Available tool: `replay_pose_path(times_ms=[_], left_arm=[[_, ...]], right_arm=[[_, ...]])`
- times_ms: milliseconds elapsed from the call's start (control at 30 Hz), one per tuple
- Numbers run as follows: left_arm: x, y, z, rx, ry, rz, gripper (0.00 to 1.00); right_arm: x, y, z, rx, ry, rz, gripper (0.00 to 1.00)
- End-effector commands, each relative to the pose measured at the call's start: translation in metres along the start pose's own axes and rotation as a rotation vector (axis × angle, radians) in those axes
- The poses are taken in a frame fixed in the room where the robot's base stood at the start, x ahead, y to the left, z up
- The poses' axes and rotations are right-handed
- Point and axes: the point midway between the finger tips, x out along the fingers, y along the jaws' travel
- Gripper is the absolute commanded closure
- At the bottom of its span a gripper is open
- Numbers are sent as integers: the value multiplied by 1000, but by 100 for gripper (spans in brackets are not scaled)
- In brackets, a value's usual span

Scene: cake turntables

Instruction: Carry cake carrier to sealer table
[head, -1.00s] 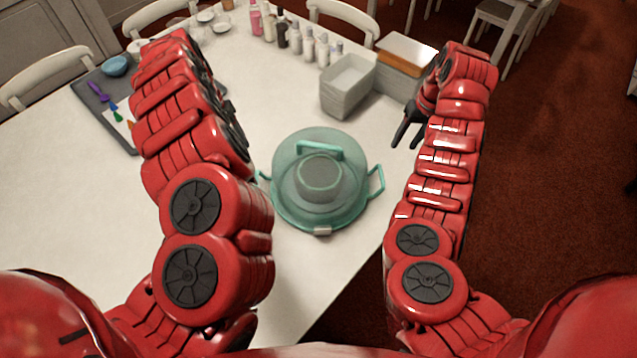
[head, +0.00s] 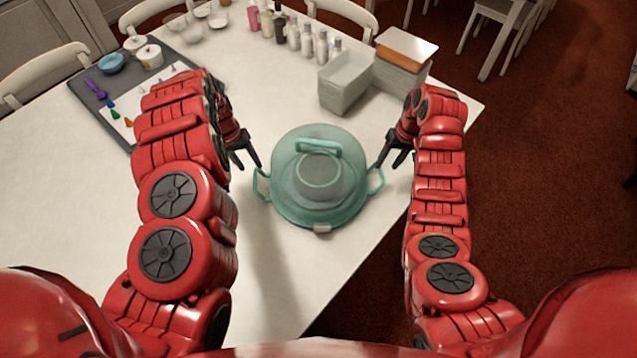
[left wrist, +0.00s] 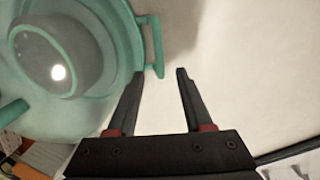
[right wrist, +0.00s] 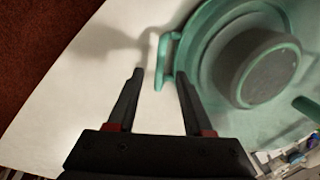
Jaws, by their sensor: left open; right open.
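The cake carrier (head: 318,205) is a teal, see-through dome with a top handle and a loop handle on each side. It stands upright on the white table, with a grey round shape visible inside. My left gripper (head: 246,165) is open and empty, just beyond the carrier's left handle (head: 262,185). In the left wrist view that handle (left wrist: 155,45) lies just past the fingertips. My right gripper (head: 388,160) is open and empty near the right handle (head: 377,180). In the right wrist view that handle (right wrist: 165,60) is ahead of and between the fingertips. No contact is visible. I cannot identify a sealer table.
Grey bins (head: 343,85) and an orange-and-white box stack (head: 402,62) stand behind the carrier. Several bottles (head: 293,35) line the back edge. A dark tray (head: 90,100) with tools lies at left. Chairs surround the table; red carpet (head: 540,200) lies open at right.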

Motion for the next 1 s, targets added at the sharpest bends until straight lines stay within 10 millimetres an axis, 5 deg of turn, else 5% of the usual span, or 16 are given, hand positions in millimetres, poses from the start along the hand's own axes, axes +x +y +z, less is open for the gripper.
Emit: replay_pose_path(times_ms=[300, 867, 1000], left_arm=[[49, -2, 2, 0, -4, -3, 49], [64, 0, 1, 1, -2, 1, 49], [63, 0, 1, 1, -1, 1, 74]], right_arm=[[47, -1, -1, 0, 1, -2, 49], [63, 0, -1, -1, 3, 1, 49], [63, 0, -1, -1, 2, 1, 74]])
